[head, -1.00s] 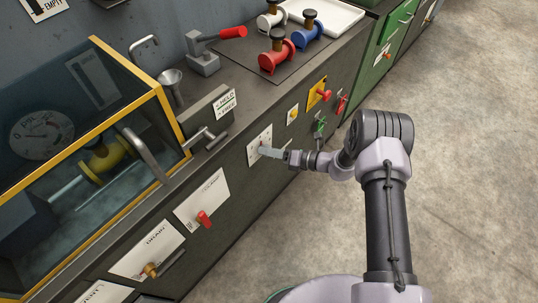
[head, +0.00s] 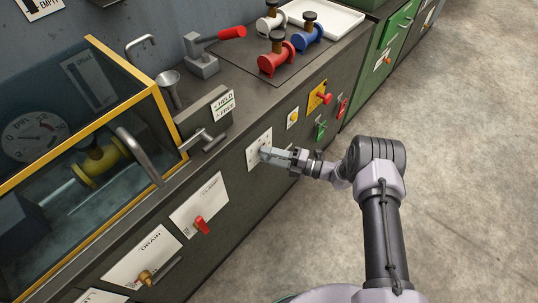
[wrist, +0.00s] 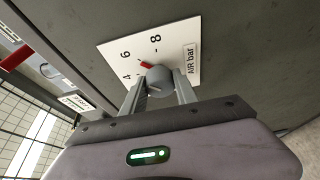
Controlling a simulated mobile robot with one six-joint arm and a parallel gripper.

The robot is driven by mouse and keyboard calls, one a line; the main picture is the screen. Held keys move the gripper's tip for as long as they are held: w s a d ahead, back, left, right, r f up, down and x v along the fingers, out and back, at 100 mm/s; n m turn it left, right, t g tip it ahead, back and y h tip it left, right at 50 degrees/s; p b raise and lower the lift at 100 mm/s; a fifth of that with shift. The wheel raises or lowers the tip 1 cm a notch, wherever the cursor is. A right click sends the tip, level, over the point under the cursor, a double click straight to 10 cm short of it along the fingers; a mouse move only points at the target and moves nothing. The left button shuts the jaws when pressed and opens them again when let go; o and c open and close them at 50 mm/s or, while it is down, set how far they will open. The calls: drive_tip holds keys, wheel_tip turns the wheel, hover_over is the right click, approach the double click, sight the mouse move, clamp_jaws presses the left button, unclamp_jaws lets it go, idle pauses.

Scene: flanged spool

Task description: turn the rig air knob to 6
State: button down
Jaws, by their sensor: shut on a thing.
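The rig air knob (wrist: 158,79) is a grey round knob with a red pointer on a white dial plate marked "AIR bar" (wrist: 187,68). In the wrist view the pointer lies between the 6 and the 8, seemingly nearer the 6. My gripper (wrist: 160,88) has a finger on each side of the knob and is shut on it. In the head view my gripper (head: 268,154) is at the white plate (head: 254,147) on the cabinet front and hides most of the knob.
A red-handled clamp control (head: 202,225) and a drain valve (head: 146,276) sit left of the plate. A yellow panel with a red knob (head: 326,98) and a green control (head: 320,130) sit right. A glazed case holds a pressure gauge (head: 36,138). Floor at right is clear.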

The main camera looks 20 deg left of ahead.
drive_tip(key=shift+m, duration=0.3)
idle(0.4)
drive_tip(key=c, duration=0.9)
unclamp_jaws()
drive_tip(key=shift+c, duration=0.2)
drive_tip(key=shift+d, duration=0.1)
drive_tip(key=d+p, duration=0.3)
drive_tip(key=d, duration=1.4)
drive_tip(key=shift+d+f, duration=0.15)
drive_tip(key=shift+f, duration=0.15)
